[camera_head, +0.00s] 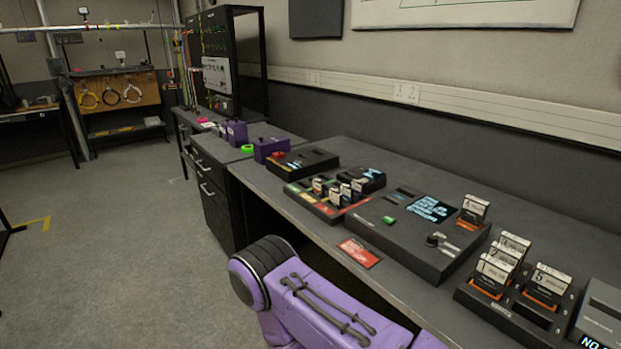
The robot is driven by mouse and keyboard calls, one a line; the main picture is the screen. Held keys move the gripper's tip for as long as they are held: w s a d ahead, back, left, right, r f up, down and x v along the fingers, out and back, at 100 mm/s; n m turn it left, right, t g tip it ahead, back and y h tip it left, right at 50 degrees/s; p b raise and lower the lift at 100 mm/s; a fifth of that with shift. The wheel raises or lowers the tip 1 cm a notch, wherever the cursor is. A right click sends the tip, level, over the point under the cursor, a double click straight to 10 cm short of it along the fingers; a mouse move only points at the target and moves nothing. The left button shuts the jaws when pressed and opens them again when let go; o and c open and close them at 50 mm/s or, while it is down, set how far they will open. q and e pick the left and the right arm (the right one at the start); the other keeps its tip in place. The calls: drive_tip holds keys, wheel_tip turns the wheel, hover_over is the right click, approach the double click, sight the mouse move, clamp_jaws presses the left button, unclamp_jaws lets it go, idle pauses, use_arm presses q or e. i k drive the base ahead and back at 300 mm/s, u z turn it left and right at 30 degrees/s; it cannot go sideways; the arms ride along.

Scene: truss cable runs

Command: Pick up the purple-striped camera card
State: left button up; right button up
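Several cards with white tops stand upright in a black rack (505,312) at the right end of the bench, among them one marked 1 (492,272) and one marked 5 (547,284). One more card (474,209) stands in the back right of the dark console. Several smaller cards (338,190) stand in a tray with coloured sections (305,197). I cannot make out a purple stripe on any card. A purple link of my arm shows at the bottom middle, but neither of my grippers is in view.
The long grey bench (525,210) runs along the wall. A dark console (380,232) with a lit screen sits on it. A red card or label (359,253) lies by the front edge. Purple boxes (271,149) stand further back. The floor at left (110,240) is mostly clear.

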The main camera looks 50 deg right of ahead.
sight(359, 188)
drive_tip(key=i, duration=2.75)
drive_tip(key=z, duration=3.45)
